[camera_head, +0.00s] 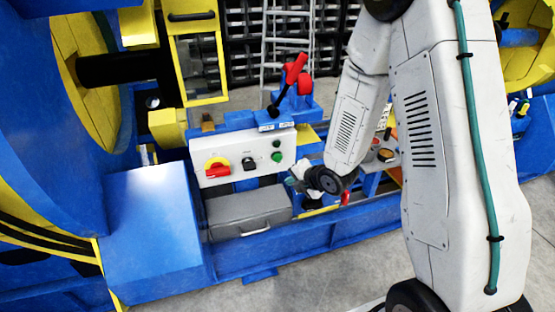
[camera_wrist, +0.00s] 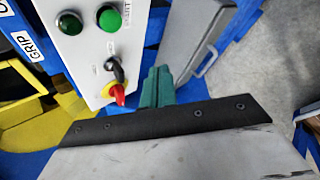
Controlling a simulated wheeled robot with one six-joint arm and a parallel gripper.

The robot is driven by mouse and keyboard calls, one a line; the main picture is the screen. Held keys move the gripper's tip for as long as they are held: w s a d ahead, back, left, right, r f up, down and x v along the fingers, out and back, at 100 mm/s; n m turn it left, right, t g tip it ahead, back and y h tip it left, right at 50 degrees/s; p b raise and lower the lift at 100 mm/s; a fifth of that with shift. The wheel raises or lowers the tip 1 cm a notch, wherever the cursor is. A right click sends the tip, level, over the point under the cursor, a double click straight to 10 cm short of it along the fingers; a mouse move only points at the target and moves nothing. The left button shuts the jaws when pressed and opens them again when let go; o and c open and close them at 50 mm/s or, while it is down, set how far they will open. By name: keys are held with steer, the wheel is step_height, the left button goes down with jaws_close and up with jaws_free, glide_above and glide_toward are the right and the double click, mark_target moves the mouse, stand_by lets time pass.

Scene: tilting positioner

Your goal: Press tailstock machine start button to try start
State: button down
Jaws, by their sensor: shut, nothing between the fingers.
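A white control panel (camera_head: 228,172) on the blue machine carries a red-and-yellow rotary switch (camera_head: 217,167), a black selector (camera_head: 249,163) and two green buttons, one lower (camera_head: 276,156) and one upper (camera_head: 277,143). In the wrist view the panel is at the upper left, with a bright green button (camera_wrist: 109,18) and a darker green button (camera_wrist: 69,21). My gripper (camera_head: 291,181) is right of and below the panel, apart from the buttons. Its teal fingers (camera_wrist: 157,87) are shut and empty in the wrist view.
A grey case (camera_head: 245,212) with a handle sits below the panel. A red-handled lever (camera_head: 291,77) rises behind the panel's top. A blue block (camera_head: 152,230) stands left of the panel. Bare concrete floor (camera_head: 330,275) lies in front.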

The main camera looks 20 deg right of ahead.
glide_toward(276, 162)
steer(key=shift+s+f+x, duration=0.15)
steer(key=shift+x, duration=0.7)
steer(key=shift+s+f+x, duration=0.15)
steer(key=shift+x, duration=0.7)
steer(key=shift+s+f+x, duration=0.15)
steer(key=shift+x, duration=0.7)
steer(key=shift+w, duration=0.15)
steer(key=shift+w, duration=0.3)
steer(key=shift+w, duration=0.45)
stand_by(0.6)
steer(key=shift+s+r, duration=0.1)
steer(key=shift+s, duration=0.8)
steer(key=shift+s, duration=2.5)
